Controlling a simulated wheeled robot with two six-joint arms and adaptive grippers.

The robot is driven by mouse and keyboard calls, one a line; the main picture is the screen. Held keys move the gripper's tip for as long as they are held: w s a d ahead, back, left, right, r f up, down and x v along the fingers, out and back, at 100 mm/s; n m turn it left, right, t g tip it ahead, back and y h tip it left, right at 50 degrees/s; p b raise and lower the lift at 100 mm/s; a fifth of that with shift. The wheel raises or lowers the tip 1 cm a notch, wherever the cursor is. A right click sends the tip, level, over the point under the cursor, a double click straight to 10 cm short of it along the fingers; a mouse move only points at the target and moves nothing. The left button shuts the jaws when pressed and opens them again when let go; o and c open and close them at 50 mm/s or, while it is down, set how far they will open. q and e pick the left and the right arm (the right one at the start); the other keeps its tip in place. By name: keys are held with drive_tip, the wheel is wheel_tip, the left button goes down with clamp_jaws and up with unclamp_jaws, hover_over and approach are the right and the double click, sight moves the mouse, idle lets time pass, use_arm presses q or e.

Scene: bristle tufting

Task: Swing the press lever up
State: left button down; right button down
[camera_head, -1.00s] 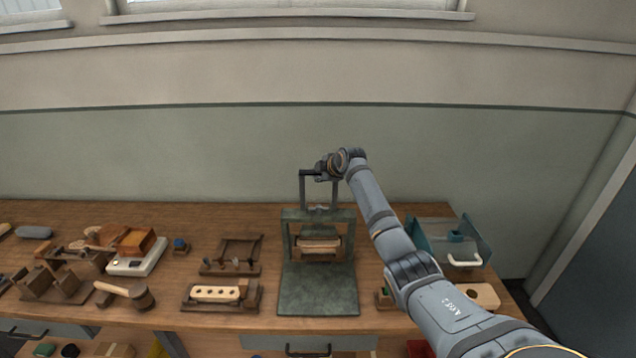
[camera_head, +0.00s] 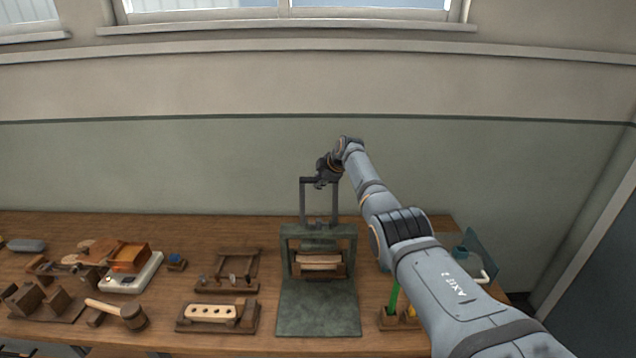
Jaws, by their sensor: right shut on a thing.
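The press (camera_head: 318,308) stands on the bench, a dark green-grey frame with a flat base plate. A wooden piece (camera_head: 318,262) sits inside its frame. The press lever (camera_head: 302,203) is a dark U-shaped handle standing upright above the frame, with its crossbar at the top. My right gripper (camera_head: 319,182) is at the right part of that crossbar and shut on it. The arm hides little of the lever. My left gripper does not show.
A perforated wooden block (camera_head: 212,313) in a holder and a wooden rack (camera_head: 232,270) lie left of the press. A mallet (camera_head: 130,316) and a white scale (camera_head: 132,275) are further left. A teal bin (camera_head: 484,248) is partly behind my right arm.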

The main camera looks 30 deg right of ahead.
drive_tip(key=shift+w+d+r, duration=0.1)
drive_tip(key=shift+w+r, duration=0.05)
drive_tip(key=shift+r, duration=0.3)
drive_tip(key=c, duration=1.4)
unclamp_jaws()
drive_tip(key=shift+o, duration=1.1)
drive_tip(key=shift+s, duration=0.3)
drive_tip(key=shift+f, duration=0.1)
drive_tip(key=v, duration=1.2)
